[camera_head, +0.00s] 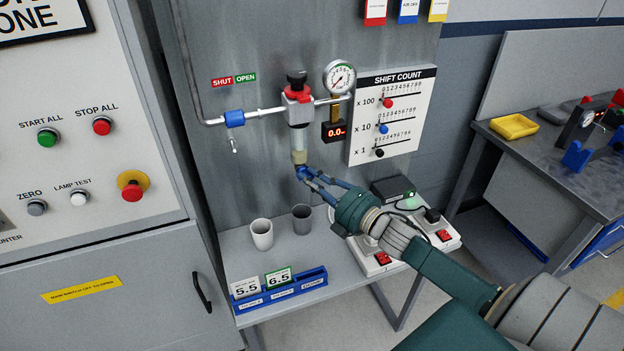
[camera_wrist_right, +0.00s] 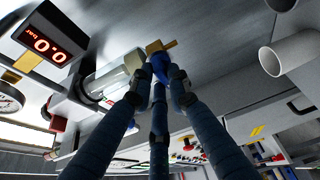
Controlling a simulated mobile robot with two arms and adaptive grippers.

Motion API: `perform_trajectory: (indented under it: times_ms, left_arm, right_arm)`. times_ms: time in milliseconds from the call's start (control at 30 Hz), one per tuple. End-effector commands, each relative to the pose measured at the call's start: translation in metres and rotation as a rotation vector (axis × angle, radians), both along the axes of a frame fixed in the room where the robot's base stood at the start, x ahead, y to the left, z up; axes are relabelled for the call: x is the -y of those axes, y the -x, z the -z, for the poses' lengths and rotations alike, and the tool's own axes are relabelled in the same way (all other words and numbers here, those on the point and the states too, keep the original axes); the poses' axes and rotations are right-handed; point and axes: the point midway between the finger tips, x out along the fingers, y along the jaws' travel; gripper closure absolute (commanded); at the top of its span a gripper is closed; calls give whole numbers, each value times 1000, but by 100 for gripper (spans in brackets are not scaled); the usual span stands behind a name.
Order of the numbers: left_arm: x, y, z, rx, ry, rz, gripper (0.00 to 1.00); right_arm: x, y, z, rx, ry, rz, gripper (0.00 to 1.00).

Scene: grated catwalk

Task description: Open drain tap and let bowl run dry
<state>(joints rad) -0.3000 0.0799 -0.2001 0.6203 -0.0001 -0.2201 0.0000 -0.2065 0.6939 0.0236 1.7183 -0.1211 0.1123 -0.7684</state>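The filter unit's clear bowl (camera_head: 299,139) hangs under a grey body with a red collar on the back panel. The bowl also shows in the right wrist view (camera_wrist_right: 112,80). I cannot tell whether liquid is in it. At its lower end is the blue drain tap (camera_head: 301,173), which shows with a brass outlet in the wrist view (camera_wrist_right: 160,64). My right gripper (camera_head: 309,178) reaches up from the lower right, its fingertips closed around the tap. The fingers partly hide the tap, and its turn position is unclear. My left gripper is not in view.
A white cup (camera_head: 262,234) and a grey cup (camera_head: 301,219) stand on the shelf below. A blue holder (camera_head: 279,291) with number cards sits at the shelf front. A gauge (camera_head: 339,77) and a red display (camera_head: 335,132) reading 0.0 are beside the bowl.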

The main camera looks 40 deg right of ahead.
Motion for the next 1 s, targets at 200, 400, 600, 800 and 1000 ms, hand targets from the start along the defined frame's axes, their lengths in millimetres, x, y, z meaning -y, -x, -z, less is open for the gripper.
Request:
perform_trajectory:
  times_ms: [200,400,600,800,1000]
  left_arm:
    - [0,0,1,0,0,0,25]
    - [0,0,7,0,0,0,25]
    - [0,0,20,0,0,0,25]
    - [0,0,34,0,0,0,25]
    - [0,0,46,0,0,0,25]
  right_arm:
    - [0,0,1,1,-7,1,100]
    - [0,0,4,14,-64,1,100]
    - [1,0,7,45,-190,2,100]
    - [1,0,9,88,-368,3,100]
    - [1,0,10,133,-555,2,100]
